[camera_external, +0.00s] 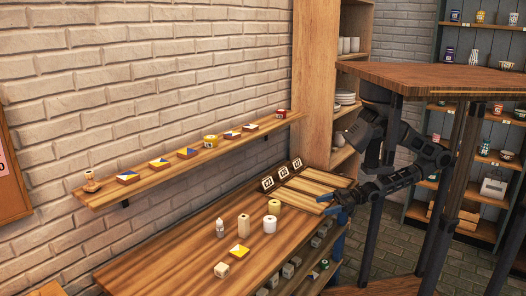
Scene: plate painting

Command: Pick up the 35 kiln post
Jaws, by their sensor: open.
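Several pale posts stand on the wooden workbench (180,262). My gripper (335,204) is open and empty, at the board's right edge, to the right of the posts.
Small grey blocks (288,270) sit in compartments under the bench's front edge. A wall shelf (190,170) with tiles runs above.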

